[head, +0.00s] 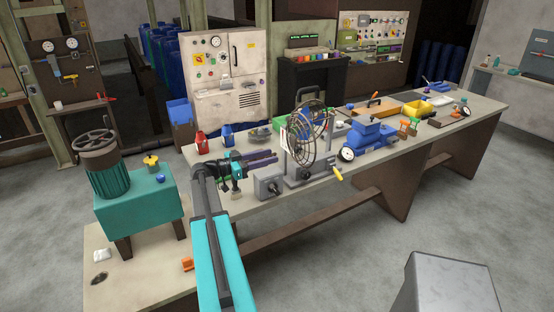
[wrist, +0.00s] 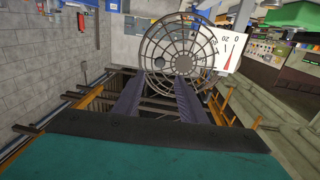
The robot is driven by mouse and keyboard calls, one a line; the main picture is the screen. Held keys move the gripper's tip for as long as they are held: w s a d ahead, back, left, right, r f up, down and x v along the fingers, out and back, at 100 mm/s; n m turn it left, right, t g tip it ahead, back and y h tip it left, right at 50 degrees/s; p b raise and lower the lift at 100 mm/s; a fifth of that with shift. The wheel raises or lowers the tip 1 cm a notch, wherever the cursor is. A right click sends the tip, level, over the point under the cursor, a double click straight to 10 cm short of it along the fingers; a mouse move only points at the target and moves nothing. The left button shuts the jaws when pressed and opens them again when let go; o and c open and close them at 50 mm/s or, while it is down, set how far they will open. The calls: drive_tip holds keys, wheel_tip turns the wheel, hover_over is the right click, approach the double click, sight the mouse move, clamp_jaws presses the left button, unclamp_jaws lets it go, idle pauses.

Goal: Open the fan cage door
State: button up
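The fan cage (head: 306,138) stands on the bench on a grey base (head: 312,177). Its round wire face, with a dark hub, is turned toward my gripper. The wire face also shows ahead in the wrist view (wrist: 180,50). I cannot tell whether the door is ajar, nor make out its latch or hinge. My gripper (head: 276,158) is left of the cage, above the bench, pointing at it. Its two purple fingers show in the wrist view (wrist: 161,77) with a gap between them. They are open and empty, apparently short of the wires.
A white dial card (wrist: 229,46) stands beside the cage. A grey box (head: 269,184) is in front of my gripper. A blue machine (head: 367,136) is right of the cage, and red (head: 201,143) and blue (head: 228,135) containers are behind my gripper. A yellow-handled part (head: 337,174) juts over the front edge.

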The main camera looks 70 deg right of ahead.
drive_tip(key=shift+b+v, duration=0.55)
drive_tip(key=shift+v, duration=1.55)
